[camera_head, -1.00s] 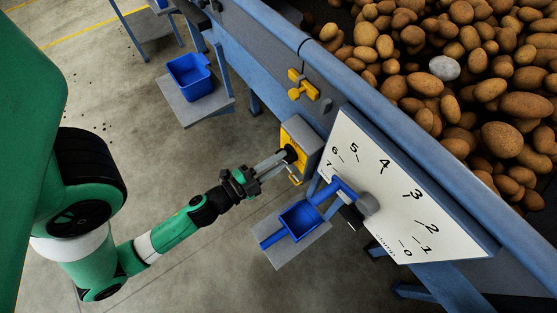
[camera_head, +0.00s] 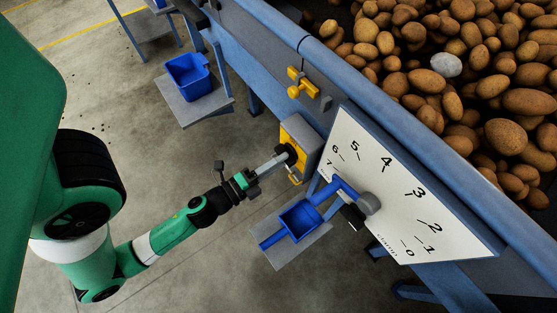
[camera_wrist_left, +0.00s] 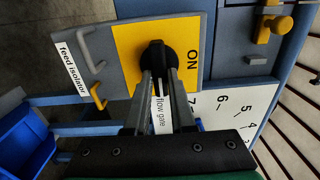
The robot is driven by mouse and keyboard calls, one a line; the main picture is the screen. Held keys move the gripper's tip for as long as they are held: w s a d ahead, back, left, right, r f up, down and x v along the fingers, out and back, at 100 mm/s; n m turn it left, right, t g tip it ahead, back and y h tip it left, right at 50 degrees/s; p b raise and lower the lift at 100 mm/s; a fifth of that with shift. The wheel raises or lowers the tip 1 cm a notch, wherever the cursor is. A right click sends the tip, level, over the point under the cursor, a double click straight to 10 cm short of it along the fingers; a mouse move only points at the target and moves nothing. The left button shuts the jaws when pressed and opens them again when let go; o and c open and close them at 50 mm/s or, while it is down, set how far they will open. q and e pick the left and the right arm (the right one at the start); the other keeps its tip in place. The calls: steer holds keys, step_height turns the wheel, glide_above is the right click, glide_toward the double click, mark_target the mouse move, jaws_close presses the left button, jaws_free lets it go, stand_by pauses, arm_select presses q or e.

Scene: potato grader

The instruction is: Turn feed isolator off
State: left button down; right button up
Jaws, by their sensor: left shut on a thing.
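The feed isolator is a grey box with a yellow face (camera_wrist_left: 130,60) on the side of the blue frame; in the head view its yellow face (camera_head: 299,170) is partly behind the gripper. The word ON is on the face, and a "feed isolator" label (camera_wrist_left: 72,72) is on a plate beside it. A black rotary knob (camera_wrist_left: 157,57) sits in the middle of the face. My left gripper (camera_wrist_left: 159,80) is shut on this knob, one finger on each side; it also shows in the head view (camera_head: 281,160). The knob's exact angle is hard to read. My right gripper is not in view.
A white numbered dial board (camera_head: 400,190) with a blue lever (camera_head: 345,187) stands close to the right. A yellow valve-like handle (camera_head: 303,88) is above. Blue bins (camera_head: 299,220) (camera_head: 188,77) sit on grey shelves. Potatoes (camera_head: 505,138) lie on the grader behind the blue rail.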

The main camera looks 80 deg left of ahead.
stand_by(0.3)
arm_select(q)
steer(key=c, duration=0.8)
jaws_free()
steer(key=shift+o, duration=0.2)
